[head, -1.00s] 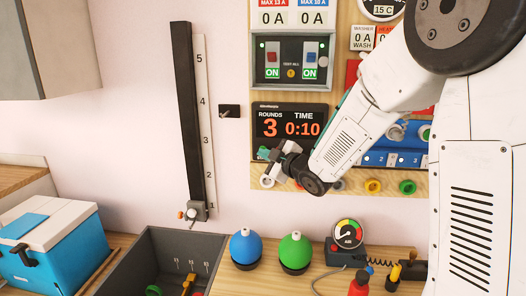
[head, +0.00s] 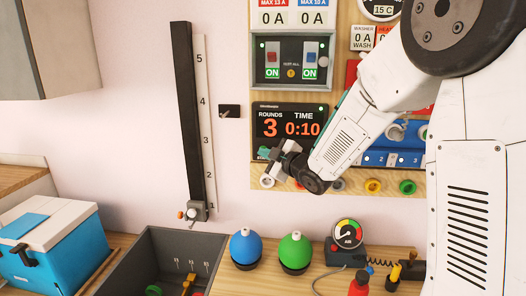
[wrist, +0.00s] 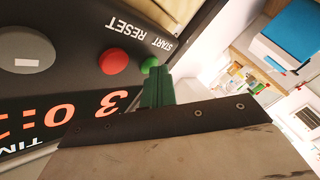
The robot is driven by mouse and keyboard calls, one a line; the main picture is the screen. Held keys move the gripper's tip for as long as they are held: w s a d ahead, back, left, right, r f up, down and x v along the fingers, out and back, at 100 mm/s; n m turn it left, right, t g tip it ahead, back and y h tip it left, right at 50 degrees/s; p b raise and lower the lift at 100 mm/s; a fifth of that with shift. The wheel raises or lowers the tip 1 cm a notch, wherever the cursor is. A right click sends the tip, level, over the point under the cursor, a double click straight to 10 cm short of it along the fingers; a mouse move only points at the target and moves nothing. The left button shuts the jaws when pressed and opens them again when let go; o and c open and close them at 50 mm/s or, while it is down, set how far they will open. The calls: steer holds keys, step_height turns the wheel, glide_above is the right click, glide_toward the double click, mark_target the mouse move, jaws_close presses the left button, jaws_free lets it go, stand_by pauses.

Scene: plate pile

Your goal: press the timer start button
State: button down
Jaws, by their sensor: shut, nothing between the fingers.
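The timer (head: 290,118) is a black wall panel showing ROUNDS 3 and TIME 0:10 in orange. The wrist view shows its lower part upside down. The green start button (wrist: 149,65) sits by the START label, beside the red reset button (wrist: 113,62). My gripper (head: 274,155) is at the timer's lower left in the head view. Its green fingers (wrist: 158,76) are shut and empty, with the tips close beside the green button and partly covering it. I cannot tell whether they touch it. My gripper and arm hide much of the timer's lower edge in the head view.
A switch box (head: 291,61) is above the timer, and coloured rings (head: 373,186) line the board below it. A blue ball (head: 246,246) and a green ball (head: 295,251) stand on the counter below.

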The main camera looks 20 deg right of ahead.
steer(key=shift+s, duration=0.1)
steer(key=shift+s+a, duration=0.35)
steer(key=shift+s, duration=0.25)
steer(key=s, duration=0.1)
steer(key=s+a, duration=0.1)
steer(key=s, duration=0.1)
steer(key=s+a, duration=0.1)
steer(key=shift+s, duration=0.3)
stand_by(0.5)
